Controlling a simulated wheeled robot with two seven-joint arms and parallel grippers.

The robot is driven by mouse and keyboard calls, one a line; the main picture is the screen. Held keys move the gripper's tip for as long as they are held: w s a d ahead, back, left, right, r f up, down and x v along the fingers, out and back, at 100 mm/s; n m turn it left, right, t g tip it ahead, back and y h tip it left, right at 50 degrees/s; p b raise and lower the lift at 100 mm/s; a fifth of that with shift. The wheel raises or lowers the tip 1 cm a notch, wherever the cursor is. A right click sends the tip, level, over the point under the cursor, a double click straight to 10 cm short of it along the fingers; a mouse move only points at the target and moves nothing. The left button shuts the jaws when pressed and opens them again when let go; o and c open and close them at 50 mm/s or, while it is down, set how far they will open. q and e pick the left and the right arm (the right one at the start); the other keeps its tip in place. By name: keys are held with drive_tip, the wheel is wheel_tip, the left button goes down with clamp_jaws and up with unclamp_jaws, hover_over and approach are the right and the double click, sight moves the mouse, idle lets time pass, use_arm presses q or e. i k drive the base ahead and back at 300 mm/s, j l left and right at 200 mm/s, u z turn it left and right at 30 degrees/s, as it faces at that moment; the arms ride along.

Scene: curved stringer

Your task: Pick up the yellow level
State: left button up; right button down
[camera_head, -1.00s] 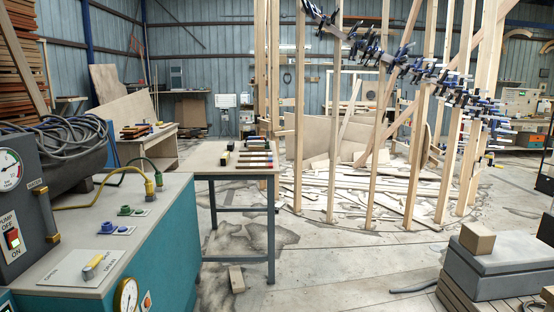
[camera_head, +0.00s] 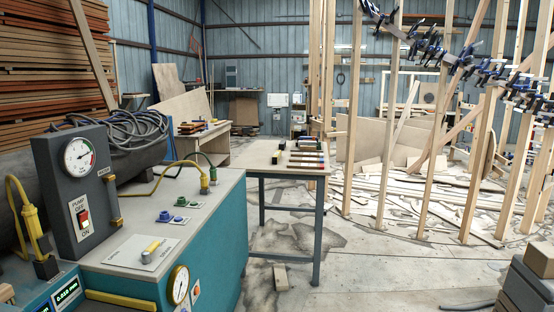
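A small work table (camera_head: 252,161) with grey legs stands mid-view in the head view. Several short bars (camera_head: 306,154) lie side by side on its right half, with reddish, pale and dark parts. Two small dark blocks with yellowish parts stand to their left, the nearer one (camera_head: 275,158) and one a little behind. At this size I cannot tell which of these things is the yellow level. Neither of my grippers is in view.
A teal pump bench (camera_head: 217,240) with gauge, switch and hoses fills the lower left. Upright timber posts with blue clamps stand at right, over scattered boards. A wood block (camera_head: 280,277) lies by the table's leg. Grey blocks (camera_head: 528,285) sit lower right. Floor between is open.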

sight(277, 155)
drive_tip(key=i+z, duration=0.2)
drive_tip(key=i, duration=1.4)
drive_tip(key=i+l+u, duration=0.1)
drive_tip(key=i, duration=0.7)
drive_tip(key=i+l, duration=0.1)
drive_tip(key=i, duration=0.65)
drive_tip(key=u, duration=0.05)
